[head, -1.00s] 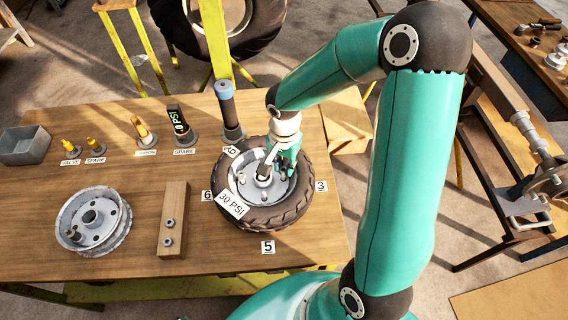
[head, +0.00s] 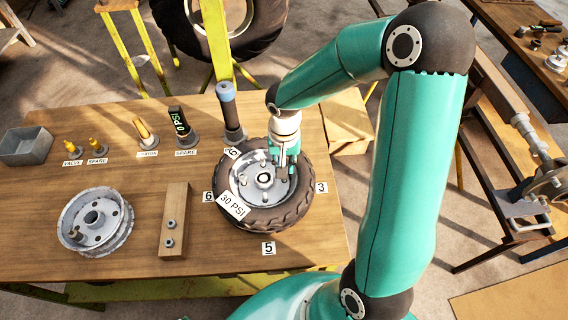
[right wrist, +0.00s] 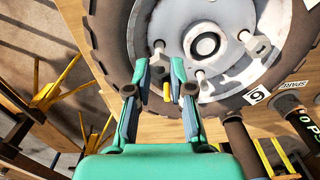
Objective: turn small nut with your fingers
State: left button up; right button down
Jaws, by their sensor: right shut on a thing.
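My right gripper (head: 284,166) reaches down over the right part of the wheel rim (head: 243,190) inside the black tyre (head: 240,215). In the right wrist view its two fingers (right wrist: 160,68) stand around a small yellow piece (right wrist: 166,92) near the rim; I cannot tell whether this is the small nut. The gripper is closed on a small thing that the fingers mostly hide. Metal studs and the round hub (right wrist: 205,45) show beside the fingers. Two nuts (head: 169,232) sit on a wooden block (head: 175,200) left of the tyre. My left gripper is out of view.
A bare grey rim (head: 93,220) lies at the left of the table (head: 120,175). At the back stand yellow valve parts (head: 73,146), a gauge (head: 180,122), a blue-topped post (head: 227,100) and a grey bin (head: 25,145). A 30 PSI label (head: 231,206) lies on the tyre.

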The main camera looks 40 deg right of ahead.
jog(key=shift+r+p, duration=1.15)
jog(key=shift+r, duration=0.85)
